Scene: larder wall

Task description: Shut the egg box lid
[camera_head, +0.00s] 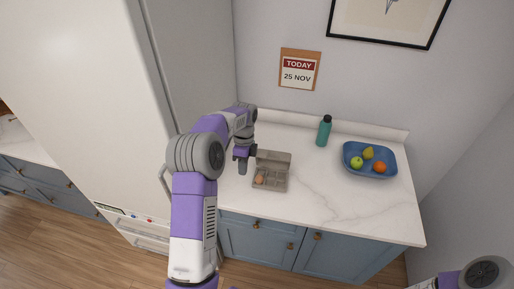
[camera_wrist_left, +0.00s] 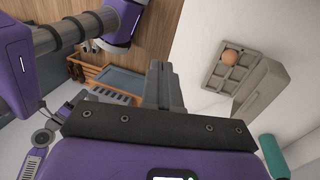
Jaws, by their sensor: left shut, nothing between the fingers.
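A grey egg box (camera_head: 270,184) stands on the white worktop with its lid (camera_head: 274,157) raised at the back. One brown egg (camera_head: 259,180) sits in a cup at its left side. In the left wrist view the egg box (camera_wrist_left: 218,75), lid (camera_wrist_left: 264,90) and egg (camera_wrist_left: 229,57) show at the upper right. My left gripper (camera_head: 242,170) is shut and empty, pointing down just left of the box, apart from the lid. Its closed fingers (camera_wrist_left: 161,72) also show in the wrist view. My right gripper is out of view; only part of that arm shows.
A teal bottle (camera_head: 324,131) stands at the back of the worktop (camera_head: 325,205). A blue tray (camera_head: 371,172) with fruit stands at the right. The worktop between box and tray is clear. A tall white fridge (camera_head: 90,90) rises at the left.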

